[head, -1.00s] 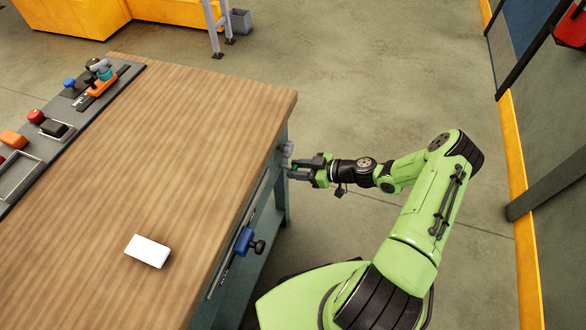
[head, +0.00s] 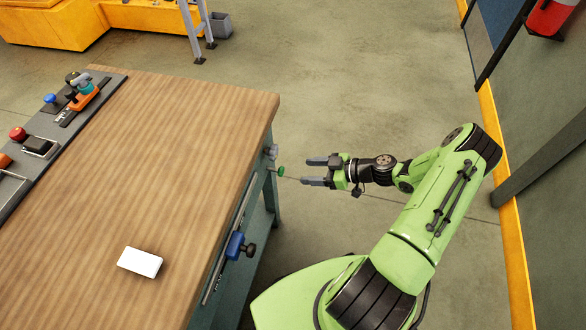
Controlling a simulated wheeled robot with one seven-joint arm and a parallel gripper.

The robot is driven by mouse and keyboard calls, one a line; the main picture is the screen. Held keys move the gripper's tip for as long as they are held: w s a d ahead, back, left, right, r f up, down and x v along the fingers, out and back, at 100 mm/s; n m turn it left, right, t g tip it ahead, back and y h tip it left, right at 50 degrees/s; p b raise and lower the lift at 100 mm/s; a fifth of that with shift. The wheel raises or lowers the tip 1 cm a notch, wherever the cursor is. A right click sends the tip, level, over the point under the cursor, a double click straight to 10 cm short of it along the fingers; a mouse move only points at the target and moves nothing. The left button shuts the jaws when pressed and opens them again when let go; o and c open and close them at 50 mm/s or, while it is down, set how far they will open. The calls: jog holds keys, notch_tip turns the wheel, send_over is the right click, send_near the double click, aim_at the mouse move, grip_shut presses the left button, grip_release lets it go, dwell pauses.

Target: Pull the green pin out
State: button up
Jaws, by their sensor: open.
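The green pin (head: 281,171) shows as a small round green knob beside the table's right side, near the far corner. It appears to stick out of a grey fitting (head: 271,152) there; its shaft is too small to make out clearly. My gripper (head: 305,171) is to the right of the knob, with its two grey fingers pointing left at it. The fingers are apart and empty, with a small gap between their tips and the knob.
A blue clamp (head: 235,246) with a black knob sits on a rail along the table's right side. A white block (head: 140,262) lies on the wooden table top (head: 150,170). Control fixtures line the left edge. The floor right of the table is clear around my gripper.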

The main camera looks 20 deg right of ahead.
jog(key=v, duration=0.7)
jog(key=shift+p, duration=0.35)
